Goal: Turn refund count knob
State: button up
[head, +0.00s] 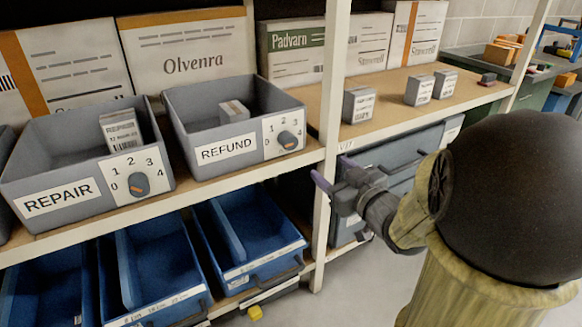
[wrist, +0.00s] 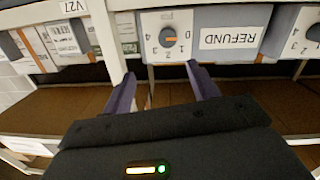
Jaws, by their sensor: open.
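The refund count knob (head: 288,140) is a dark round dial with an orange mark, on a white plate numbered 0 to 4 at the front right of the grey REFUND bin (head: 190,131). In the wrist view the knob (wrist: 168,37) appears upside down, ahead of my fingers, with the REFUND label (wrist: 230,38) beside it. The orange mark lies near the 0 side in the head view. My gripper (head: 338,172) is open and empty, right of the knob and lower, by the rack post. Its two purple fingers (wrist: 162,88) are spread apart in the wrist view, not touching the knob.
The grey REPAIR bin (head: 60,160) with a similar knob (head: 138,184) sits to the left. Blue bins (head: 150,270) fill the lower shelf. Small boxes (head: 358,105) stand on the right shelf.

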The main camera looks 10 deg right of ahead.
jog(key=shift+s+a+f+n+y+b, duration=0.15)
jog(key=shift+f+n+y+b, duration=0.05)
jog(key=shift+f+y+b, duration=0.15)
jog(key=shift+s+a+f+n+y+b, duration=0.1)
jog(key=shift+s+f+n+y+b, duration=0.05)
jog(key=shift+f+n+y+b, duration=0.15)
jog(key=p+x, duration=0.1)
jog(key=p, duration=0.3)
jog(key=p+x, duration=0.1)
jog(key=p, duration=0.2)
jog(key=shift+w+a+r+p, duration=0.1)
jog(key=shift+w+r+p, duration=0.2)
jog(key=shift+p, duration=0.1)
jog(key=shift+w+p, duration=0.1)
jog(key=shift+p, duration=0.35)
